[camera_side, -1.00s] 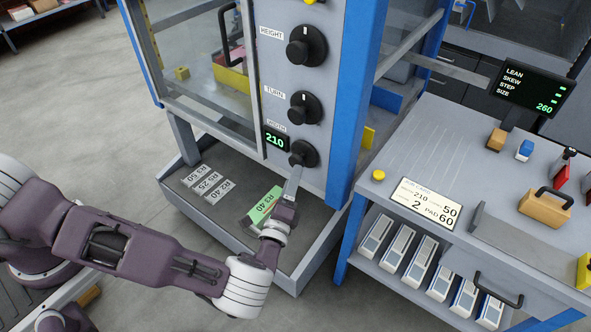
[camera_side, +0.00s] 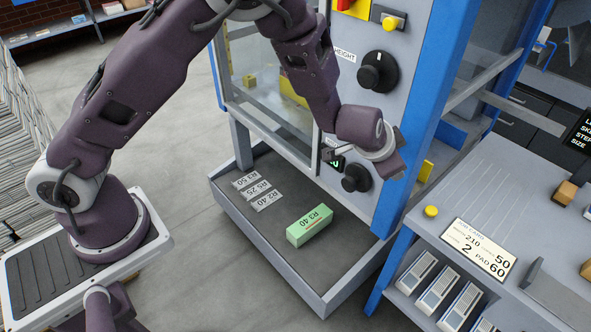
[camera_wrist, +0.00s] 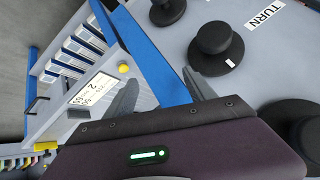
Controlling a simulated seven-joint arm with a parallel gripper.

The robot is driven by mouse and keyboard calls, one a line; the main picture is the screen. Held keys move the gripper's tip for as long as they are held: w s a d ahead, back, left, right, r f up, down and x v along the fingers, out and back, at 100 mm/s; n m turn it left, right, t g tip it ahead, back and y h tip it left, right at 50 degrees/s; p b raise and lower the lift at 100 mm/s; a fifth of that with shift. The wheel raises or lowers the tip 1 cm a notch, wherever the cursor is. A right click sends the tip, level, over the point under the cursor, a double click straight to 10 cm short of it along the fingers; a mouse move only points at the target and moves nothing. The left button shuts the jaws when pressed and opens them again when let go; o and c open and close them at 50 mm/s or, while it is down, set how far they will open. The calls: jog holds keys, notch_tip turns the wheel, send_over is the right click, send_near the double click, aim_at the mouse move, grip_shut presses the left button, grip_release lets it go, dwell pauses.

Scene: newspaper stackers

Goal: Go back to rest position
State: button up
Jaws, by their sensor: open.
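My gripper (camera_side: 398,140) is raised in front of the blue-edged machine's control panel. It covers the area between the HEIGHT knob (camera_side: 378,72) and the lowest black knob (camera_side: 356,178). The TURN knob is hidden in the side view. In the wrist view my gripper (camera_wrist: 160,92) has its two grey fingers spread apart with nothing between them. A black knob (camera_wrist: 215,48) stands beside the fingers there, close to the TURN label (camera_wrist: 266,12). I see no contact with it.
A green block (camera_side: 309,225) marked R3 40 lies in the machine's low tray (camera_side: 290,262), near flat grey labels (camera_side: 258,190). A side bench (camera_side: 480,195) with a yellow button (camera_side: 431,211) and job card (camera_side: 478,248) stands at right. Floor is clear left of the tray.

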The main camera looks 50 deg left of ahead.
jog(key=s+a+r+n+g+h, duration=0.1)
jog(key=s+a+r+h, duration=0.1)
jog(key=s+r, duration=0.55)
jog(key=s+a+r+n+h, duration=0.15)
jog(key=s+r, duration=0.35)
jog(key=r, duration=0.6)
jog(key=s+a+n+y, duration=0.1)
jog(key=s+a, duration=0.3)
jog(key=s, duration=0.7)
jog(key=s+a+r+n+g+y, duration=0.1)
jog(key=s+a, duration=0.4)
jog(key=s, duration=0.7)
jog(key=shift+s+a+g, duration=0.25)
jog(key=shift+g, duration=0.05)
